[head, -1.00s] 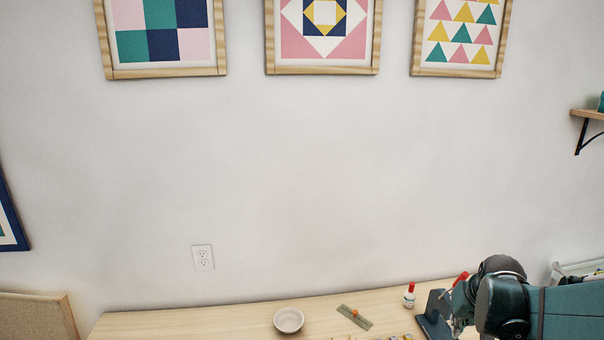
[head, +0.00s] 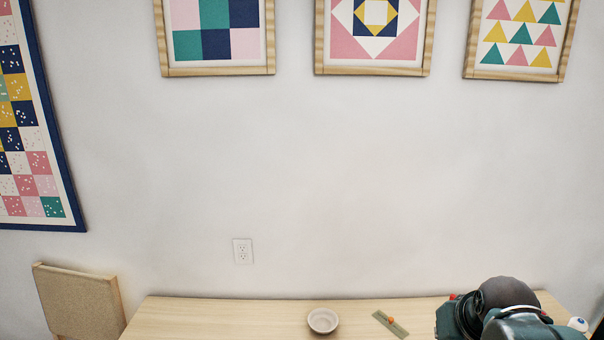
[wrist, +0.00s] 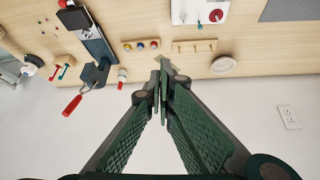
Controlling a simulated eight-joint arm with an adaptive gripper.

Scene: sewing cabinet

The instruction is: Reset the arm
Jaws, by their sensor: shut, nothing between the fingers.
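My gripper (wrist: 161,82) fills the lower middle of the wrist view. Its two green ribbed fingers meet at the tips, with nothing between them. The tips appear against the wooden tabletop's wall-side edge; how far they are from it I cannot tell. In the head view, my dark teal arm is at the lower right, over the right part of the table (head: 215,312). The gripper fingers cannot be made out there.
A pale bowl (head: 323,320) and green strip (head: 397,329) with an orange piece stand on the table. The wrist view shows a dark red-handled device (wrist: 92,45), a red-capped bottle (wrist: 122,74), a peg rack (wrist: 195,47) and a spool tray (wrist: 141,45). The table's left part looks clear.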

